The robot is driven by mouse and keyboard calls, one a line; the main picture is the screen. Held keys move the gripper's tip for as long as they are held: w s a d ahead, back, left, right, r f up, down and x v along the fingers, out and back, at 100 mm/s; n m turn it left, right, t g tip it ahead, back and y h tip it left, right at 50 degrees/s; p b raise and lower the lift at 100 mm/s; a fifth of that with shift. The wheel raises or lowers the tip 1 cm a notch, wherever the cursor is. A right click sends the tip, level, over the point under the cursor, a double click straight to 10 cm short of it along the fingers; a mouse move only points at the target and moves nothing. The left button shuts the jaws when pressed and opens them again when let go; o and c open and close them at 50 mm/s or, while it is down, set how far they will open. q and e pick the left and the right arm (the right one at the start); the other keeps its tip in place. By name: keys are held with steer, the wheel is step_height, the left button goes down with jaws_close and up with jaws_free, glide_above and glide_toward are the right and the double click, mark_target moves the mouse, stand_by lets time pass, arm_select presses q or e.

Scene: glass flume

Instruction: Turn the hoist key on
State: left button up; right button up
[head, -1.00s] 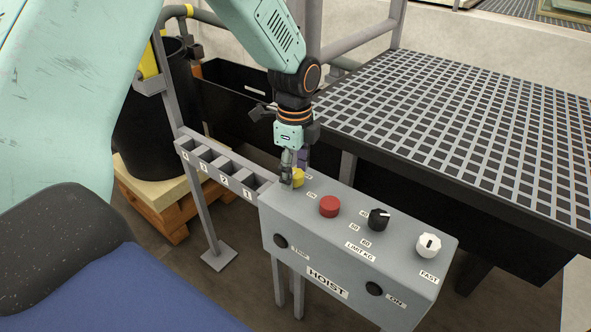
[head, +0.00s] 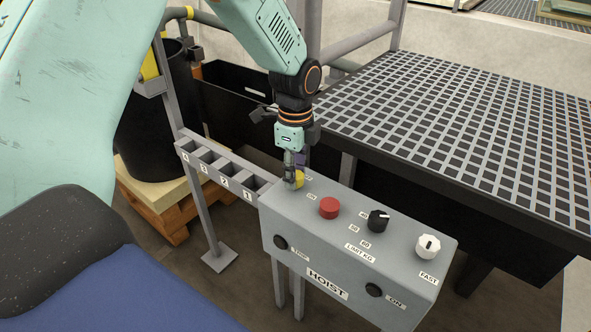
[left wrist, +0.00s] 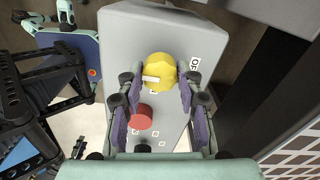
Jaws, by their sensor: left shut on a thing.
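The grey hoist box (head: 335,262) carries a yellow knob (head: 299,179) at its left end, which appears to be the hoist key. My left gripper (head: 292,178) points down over that end and is shut on the yellow knob. In the left wrist view, the yellow knob (left wrist: 160,68) shows a pale pointer bar, with one purple finger pad on each side of it. A small label stands beside the knob on the box top. My fingers hide part of the knob in the head view. My right gripper is not in view.
A red button (head: 329,208), a black dial (head: 378,220) and a white knob (head: 428,246) sit along the box top. A numbered slot rack (head: 217,166) joins its left end. A black grating platform (head: 450,130) stands close behind. Free air lies above the box's right half.

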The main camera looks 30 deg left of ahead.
arm_select(q)
steer(key=shift+r+n+p, duration=0.2)
steer(key=shift+n+p, duration=0.2)
steer(key=shift+p, duration=0.1)
steer(key=n+p, duration=0.6)
steer(key=p, duration=0.1)
steer(key=shift+w+r+n+p, duration=0.15)
steer(key=shift+n+p, duration=0.15)
steer(key=n+p, duration=0.4)
steer(key=n, duration=0.1)
steer(key=n+p, duration=0.2)
steer(key=n, duration=0.3)
steer(key=shift+w+p, duration=0.2)
steer(key=shift+p, duration=0.2)
steer(key=shift+a+n, duration=0.1)
steer(key=shift+n, duration=0.2)
steer(key=o, duration=1.1)
steer(key=shift+s+f, duration=0.25)
steer(key=shift+o, duration=0.2)
